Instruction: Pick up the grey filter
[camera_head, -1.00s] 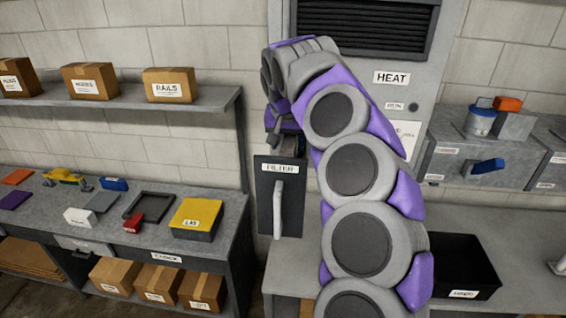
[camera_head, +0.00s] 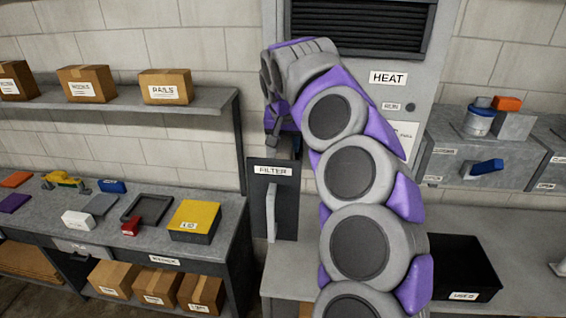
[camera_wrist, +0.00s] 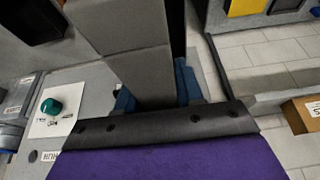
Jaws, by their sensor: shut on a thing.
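In the wrist view a long grey padded slab (camera_wrist: 140,58), which looks like the grey filter, runs from the top edge down between the blue fingers of my gripper (camera_wrist: 155,92). My gripper is shut on it; the fingertips are partly hidden behind the slab and the dark wrist edge. In the head view my arm hides most of the gripper and the filter. The dark door marked FILTER (camera_head: 264,205) hangs just below the wrist, at the front of the grey HEAT cabinet (camera_head: 388,105).
At left a bench (camera_head: 222,228) holds a yellow-topped box (camera_head: 196,216), a dark tray (camera_head: 147,207) and small parts. Boxes stand on a shelf (camera_head: 215,102) above. At right a black bin (camera_head: 463,262) stands on a lower counter (camera_head: 520,240).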

